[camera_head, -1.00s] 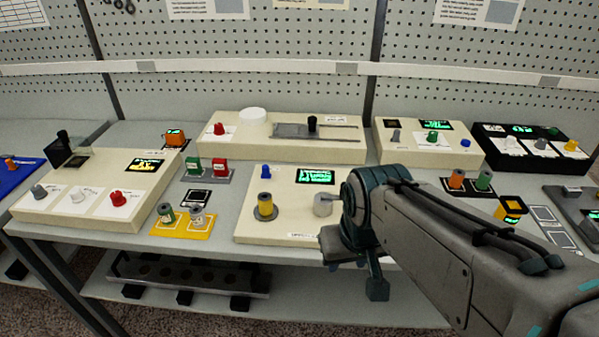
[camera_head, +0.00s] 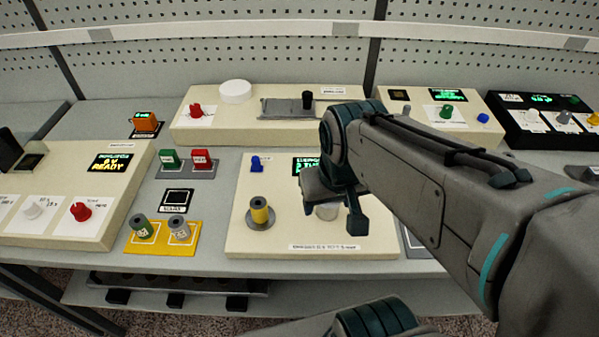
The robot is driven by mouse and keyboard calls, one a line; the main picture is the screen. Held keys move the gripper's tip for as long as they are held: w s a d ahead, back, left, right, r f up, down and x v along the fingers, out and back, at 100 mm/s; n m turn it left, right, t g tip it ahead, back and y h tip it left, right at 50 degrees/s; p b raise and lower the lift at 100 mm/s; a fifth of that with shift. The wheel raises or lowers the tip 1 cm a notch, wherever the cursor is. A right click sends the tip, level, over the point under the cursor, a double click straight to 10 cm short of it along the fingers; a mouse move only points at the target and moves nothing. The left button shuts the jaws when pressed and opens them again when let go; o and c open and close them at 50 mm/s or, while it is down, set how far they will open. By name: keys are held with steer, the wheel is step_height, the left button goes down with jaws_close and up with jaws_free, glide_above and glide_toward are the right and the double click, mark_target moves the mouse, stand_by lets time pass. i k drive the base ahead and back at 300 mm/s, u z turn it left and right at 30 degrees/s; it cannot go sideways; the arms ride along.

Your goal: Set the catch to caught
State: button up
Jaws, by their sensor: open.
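A cream winding panel (camera_head: 285,236) sits at the front middle of the bench. It carries a small blue knob (camera_head: 256,163), a yellow spool (camera_head: 259,213) on a round grey base, a grey cylinder (camera_head: 327,211) and a green-lit display (camera_head: 302,167) partly covered by my arm. No part is legibly marked as the catch, so I cannot tell which one it is. My gripper (camera_head: 333,207) is open, its fingers pointing down over the right half of this panel, around or in front of the grey cylinder. Contact cannot be made out.
Behind stands a long cream box with a red knob (camera_head: 196,111), a white disc (camera_head: 235,91) and a black-knobbed slider (camera_head: 308,100). Left are a yellow tray (camera_head: 160,246) with two spools, red and green blocks, and another panel (camera_head: 62,227). A black box (camera_head: 539,124) stands right.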

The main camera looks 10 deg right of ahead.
mark_target(256, 167)
steer(key=k, duration=0.5)
steer(key=u, duration=1.05)
steer(key=i, duration=0.7)
steer(key=u, duration=0.1)
